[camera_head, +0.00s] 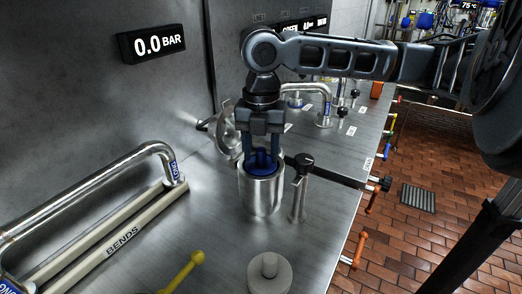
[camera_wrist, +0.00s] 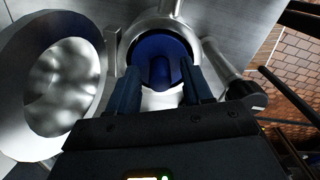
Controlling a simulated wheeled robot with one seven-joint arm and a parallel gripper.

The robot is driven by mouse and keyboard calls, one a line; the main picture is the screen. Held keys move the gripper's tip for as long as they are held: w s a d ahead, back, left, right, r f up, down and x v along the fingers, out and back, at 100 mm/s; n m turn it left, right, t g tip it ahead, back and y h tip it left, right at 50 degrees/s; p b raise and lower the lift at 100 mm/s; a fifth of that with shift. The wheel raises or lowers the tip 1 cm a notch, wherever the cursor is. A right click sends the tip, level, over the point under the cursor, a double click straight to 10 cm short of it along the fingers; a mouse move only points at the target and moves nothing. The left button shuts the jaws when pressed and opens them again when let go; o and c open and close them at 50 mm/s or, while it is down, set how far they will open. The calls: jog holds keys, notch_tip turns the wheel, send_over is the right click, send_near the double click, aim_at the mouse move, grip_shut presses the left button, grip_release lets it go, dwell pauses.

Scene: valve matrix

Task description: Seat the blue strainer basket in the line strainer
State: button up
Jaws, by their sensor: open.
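The blue strainer basket (camera_head: 261,163) sits inside the mouth of the steel line strainer (camera_head: 261,195), with only its blue top showing in the head view. In the wrist view the basket (camera_wrist: 158,58) shows as a blue disc with a raised middle, ringed by the strainer's steel rim. How deep it sits is hidden. My gripper (camera_head: 261,150) points down over the strainer, with its fingers on either side of the basket's raised middle. In the wrist view the fingers of my gripper (camera_wrist: 162,85) are apart, and the jaws are open.
A round steel lid (camera_wrist: 55,85) stands open to the left of the strainer. A black-topped post (camera_head: 301,185) stands close on the right. A grey knobbed disc (camera_head: 269,272), a yellow handle (camera_head: 185,270) and the bends rack (camera_head: 120,240) lie in front. A gauge (camera_head: 152,44) reads 0.0 BAR.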

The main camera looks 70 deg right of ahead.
notch_tip(320, 180, up, 12)
jog(key=shift+f, duration=0.2)
dwell(0.7)
